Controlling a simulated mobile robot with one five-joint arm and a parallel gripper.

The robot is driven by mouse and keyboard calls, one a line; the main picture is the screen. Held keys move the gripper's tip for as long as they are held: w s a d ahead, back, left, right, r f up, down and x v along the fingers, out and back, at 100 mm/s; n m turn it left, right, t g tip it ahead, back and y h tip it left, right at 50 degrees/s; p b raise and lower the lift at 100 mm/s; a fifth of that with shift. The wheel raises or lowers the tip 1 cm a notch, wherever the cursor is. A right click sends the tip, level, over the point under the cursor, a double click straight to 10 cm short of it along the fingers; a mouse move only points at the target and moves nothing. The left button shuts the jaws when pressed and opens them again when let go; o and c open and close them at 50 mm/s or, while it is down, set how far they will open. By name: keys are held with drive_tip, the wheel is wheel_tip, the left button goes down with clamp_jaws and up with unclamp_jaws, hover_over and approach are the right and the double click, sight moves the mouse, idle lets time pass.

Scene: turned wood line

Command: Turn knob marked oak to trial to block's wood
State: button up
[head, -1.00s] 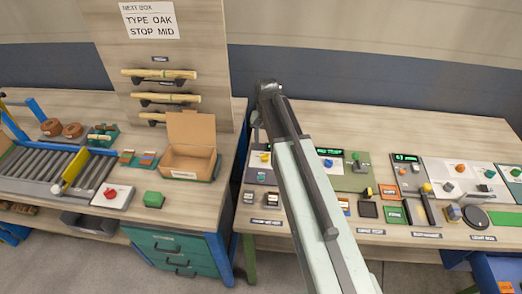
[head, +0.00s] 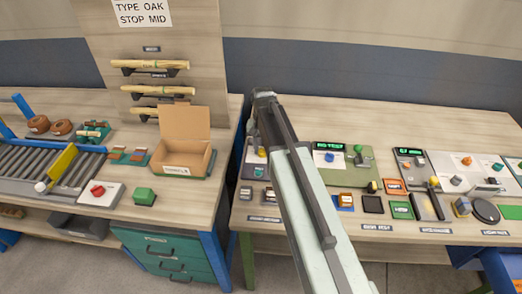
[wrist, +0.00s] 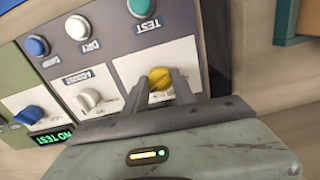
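In the wrist view, a yellow knob (wrist: 160,78) stands on a white plate of a dark panel (wrist: 150,55). The fingers of my gripper (wrist: 160,86) lie one on each side of this knob, apart, with what looks like a small gap. I cannot read a wood name beside it. A white knob (wrist: 88,99) and a blue knob (wrist: 30,115) sit on the neighbouring plates. A green display (wrist: 52,136) reads NO TEST. In the head view, my arm hides much of this panel.
Blue (wrist: 36,46), white (wrist: 78,27) and green (wrist: 141,8) buttons line the panel beyond the knobs. In the head view, a sign (head: 142,13) reads TYPE OAK STOP MID. An open cardboard box (head: 184,158) and a green block (head: 144,196) stand on the left bench.

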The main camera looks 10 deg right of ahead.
clamp_jaws()
drive_tip(key=shift+a, duration=0.15)
drive_tip(key=shift+n, duration=0.3)
drive_tip(key=n, duration=0.8)
drive_tip(key=shift+w, duration=0.1)
drive_tip(key=shift+n, duration=0.3)
